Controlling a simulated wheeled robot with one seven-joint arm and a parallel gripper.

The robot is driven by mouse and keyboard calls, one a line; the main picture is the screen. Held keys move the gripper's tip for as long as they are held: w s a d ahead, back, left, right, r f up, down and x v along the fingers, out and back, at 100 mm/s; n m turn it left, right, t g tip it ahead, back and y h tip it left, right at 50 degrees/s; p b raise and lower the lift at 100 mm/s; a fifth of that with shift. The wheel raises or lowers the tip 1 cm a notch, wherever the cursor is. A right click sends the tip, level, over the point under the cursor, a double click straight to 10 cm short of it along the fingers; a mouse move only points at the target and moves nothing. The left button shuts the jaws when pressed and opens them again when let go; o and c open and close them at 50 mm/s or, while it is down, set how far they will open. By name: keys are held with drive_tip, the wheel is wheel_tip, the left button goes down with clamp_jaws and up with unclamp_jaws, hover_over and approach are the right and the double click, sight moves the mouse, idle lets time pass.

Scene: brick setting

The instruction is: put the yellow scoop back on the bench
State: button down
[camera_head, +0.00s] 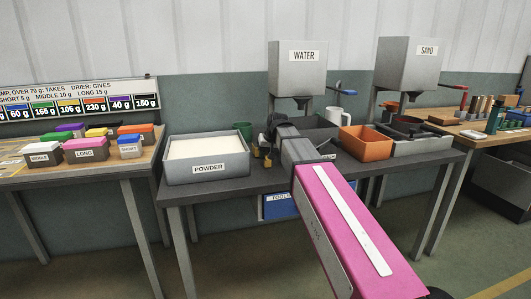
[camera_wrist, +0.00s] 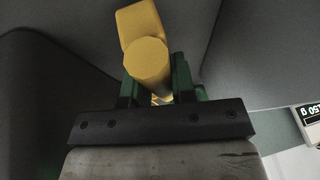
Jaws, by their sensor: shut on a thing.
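My gripper (camera_wrist: 157,88) is shut on the yellow scoop (camera_wrist: 141,25), whose round yellow part sits between the green fingers in the wrist view. In the head view my gripper (camera_head: 264,148) is over the dark bench (camera_head: 240,192), just right of the powder tray. Only small yellow bits of the scoop show there; my arm and gripper hide the rest. I cannot tell whether the scoop touches the bench top.
The white-filled powder tray (camera_head: 208,177) stands left on the bench. The bench's front left is bare.

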drive_tip(key=shift+f, duration=0.55)
idle(0.4)
drive_tip(key=c, duration=0.9)
unclamp_jaws()
drive_tip(key=shift+o, duration=0.2)
